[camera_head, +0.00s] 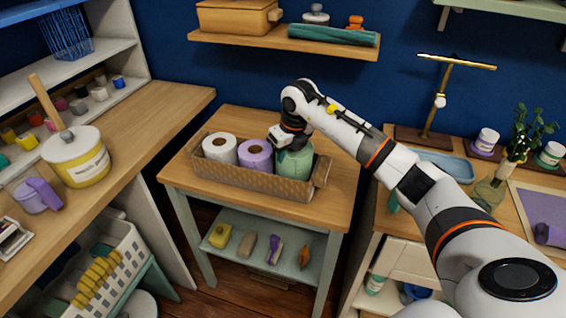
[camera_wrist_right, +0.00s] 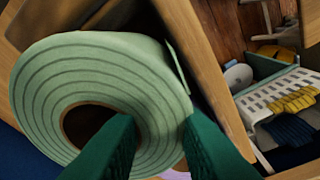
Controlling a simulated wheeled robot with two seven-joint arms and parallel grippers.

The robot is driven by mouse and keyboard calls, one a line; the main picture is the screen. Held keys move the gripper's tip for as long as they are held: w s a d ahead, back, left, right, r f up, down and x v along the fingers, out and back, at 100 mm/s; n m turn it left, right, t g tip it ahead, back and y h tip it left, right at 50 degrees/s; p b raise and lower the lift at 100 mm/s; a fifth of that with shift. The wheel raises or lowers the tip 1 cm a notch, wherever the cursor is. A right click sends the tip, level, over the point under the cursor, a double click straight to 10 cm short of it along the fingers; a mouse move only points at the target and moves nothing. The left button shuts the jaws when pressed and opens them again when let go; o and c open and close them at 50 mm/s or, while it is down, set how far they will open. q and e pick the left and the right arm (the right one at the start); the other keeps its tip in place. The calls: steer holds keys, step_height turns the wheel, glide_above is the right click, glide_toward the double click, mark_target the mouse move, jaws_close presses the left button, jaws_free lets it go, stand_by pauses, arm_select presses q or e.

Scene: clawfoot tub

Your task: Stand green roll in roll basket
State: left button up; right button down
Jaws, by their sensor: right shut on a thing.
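The green roll (camera_head: 296,164) is at the right end of the brown roll basket (camera_head: 250,184), its lower part hidden behind the front wall. It looks roughly upright; whether it rests on the basket floor I cannot tell. My right gripper (camera_head: 290,146) comes down on its top and is shut on it. In the right wrist view, the green roll (camera_wrist_right: 100,85) shows its layered end and dark core hole. One finger of the right gripper (camera_wrist_right: 163,122) is at the core, the other at the outer side. My left gripper is not in view.
A white roll (camera_head: 219,147) and a purple roll (camera_head: 255,154) stand in the basket to the left. The basket sits on a small wooden table (camera_head: 335,205). A wall shelf (camera_head: 280,40) hangs above. Counters flank the table on both sides.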

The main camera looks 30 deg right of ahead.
mark_target(286, 164)
steer(key=x, duration=0.3)
steer(key=shift+s+p, duration=0.35)
steer(key=shift+s, duration=0.05)
steer(key=shift+f, duration=0.5)
steer(key=c, duration=1.2)
jaws_free()
steer(key=b+v, duration=0.1)
steer(key=v, duration=1.1)
steer(key=shift+r+b, duration=0.1)
steer(key=shift+b, duration=0.3)
